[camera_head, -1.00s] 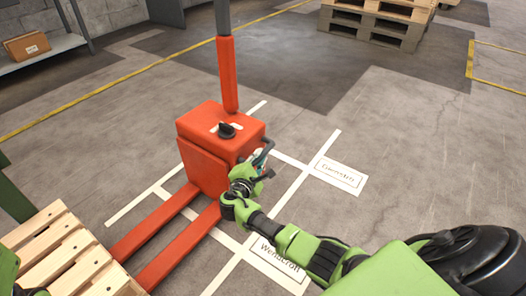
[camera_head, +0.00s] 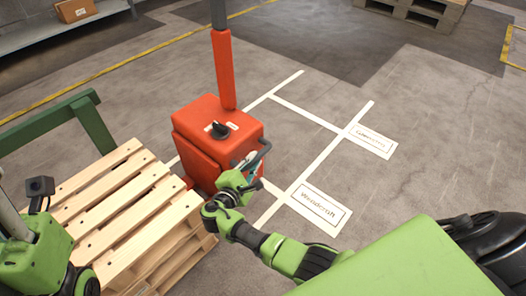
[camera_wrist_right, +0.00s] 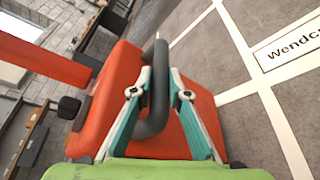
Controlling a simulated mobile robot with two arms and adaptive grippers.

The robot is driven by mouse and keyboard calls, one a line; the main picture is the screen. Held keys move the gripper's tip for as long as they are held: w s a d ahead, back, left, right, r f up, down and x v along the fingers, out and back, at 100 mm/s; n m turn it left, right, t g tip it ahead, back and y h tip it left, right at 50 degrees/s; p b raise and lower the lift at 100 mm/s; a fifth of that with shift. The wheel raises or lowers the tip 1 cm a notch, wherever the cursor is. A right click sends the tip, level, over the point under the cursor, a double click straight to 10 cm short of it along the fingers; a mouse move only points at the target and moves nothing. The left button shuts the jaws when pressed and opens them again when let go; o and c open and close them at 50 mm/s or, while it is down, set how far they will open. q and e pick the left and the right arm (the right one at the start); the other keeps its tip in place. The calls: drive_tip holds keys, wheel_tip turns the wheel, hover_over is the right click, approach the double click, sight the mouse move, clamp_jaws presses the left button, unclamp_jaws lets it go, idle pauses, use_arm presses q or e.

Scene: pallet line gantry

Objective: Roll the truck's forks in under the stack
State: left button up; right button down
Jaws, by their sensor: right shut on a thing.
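My right gripper (camera_head: 245,170) is shut on the truck's dark loop handle (camera_head: 262,155). In the right wrist view, the teal fingers (camera_wrist_right: 152,95) close around the handle (camera_wrist_right: 158,85). Part of my left arm shows at the left edge; its fingers are not visible.
A green frame (camera_head: 45,125) stands behind the stack. White floor lines include labelled boxes, one reading Wendcroft (camera_head: 320,208). More pallets (camera_head: 425,10) lie at the top right. A shelf (camera_head: 60,30) holds a cardboard box (camera_head: 76,10). Floor right of the truck is clear.

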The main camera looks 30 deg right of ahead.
sight(243, 170)
drive_tip(key=shift+s+a+f+y, duration=0.1)
drive_tip(key=shift+s+a+y, duration=0.1)
drive_tip(key=shift+a, duration=0.6)
drive_tip(key=shift+s+a+f+y, duration=0.1)
drive_tip(key=shift+s+a, duration=0.05)
drive_tip(key=shift+a, duration=0.65)
drive_tip(key=c, duration=1.9)
unclamp_jaws()
drive_tip(key=shift+w+a+f, duration=0.1)
drive_tip(key=shift+w, duration=0.05)
drive_tip(key=v, duration=0.7)
drive_tip(key=shift+s+a, duration=0.1)
drive_tip(key=shift+s, duration=0.1)
